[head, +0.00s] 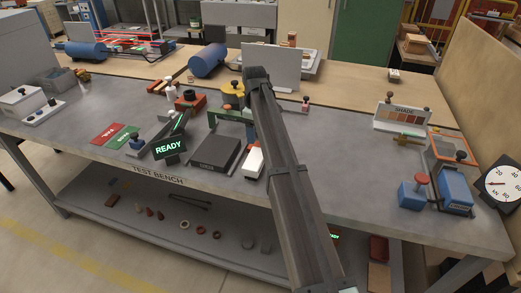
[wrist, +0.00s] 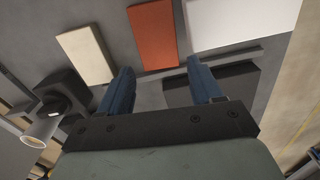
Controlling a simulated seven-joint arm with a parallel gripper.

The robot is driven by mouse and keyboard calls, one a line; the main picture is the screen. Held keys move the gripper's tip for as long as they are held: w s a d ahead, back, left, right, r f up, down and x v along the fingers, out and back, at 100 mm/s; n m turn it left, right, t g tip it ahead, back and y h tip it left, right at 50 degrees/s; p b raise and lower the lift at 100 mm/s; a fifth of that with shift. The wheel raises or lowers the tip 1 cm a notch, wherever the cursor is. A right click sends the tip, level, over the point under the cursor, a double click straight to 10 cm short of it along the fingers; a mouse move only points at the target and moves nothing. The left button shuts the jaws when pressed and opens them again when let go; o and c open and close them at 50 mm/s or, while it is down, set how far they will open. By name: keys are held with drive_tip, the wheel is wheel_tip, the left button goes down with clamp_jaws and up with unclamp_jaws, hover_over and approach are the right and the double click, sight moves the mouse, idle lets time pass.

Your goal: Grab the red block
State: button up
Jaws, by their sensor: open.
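In the wrist view, a flat-looking orange-red block (wrist: 153,35) lies on a grey surface, just beyond my fingertips. My gripper (wrist: 160,75) has two blue fingers spread apart with nothing between them. The block lies ahead of the gap between the fingers, and I see no contact. In the head view my dark arm reaches across the bench, and I cannot make out the fingers there. I cannot tell for sure which reddish item in the head view is this block.
A cream block (wrist: 85,55) lies left of the red one, and a white panel (wrist: 235,22) lies right. A dark bar (wrist: 225,85) sits near the right finger. The grey bench (head: 330,190) carries a dark plate (head: 214,152), a white block (head: 254,160) and a blue device (head: 455,190).

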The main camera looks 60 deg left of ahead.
drive_tip(key=shift+w+f, duration=0.15)
drive_tip(key=shift+f, duration=2.65)
drive_tip(key=shift+c, duration=0.2)
drive_tip(key=shift+r, duration=0.1)
drive_tip(key=c, duration=0.8)
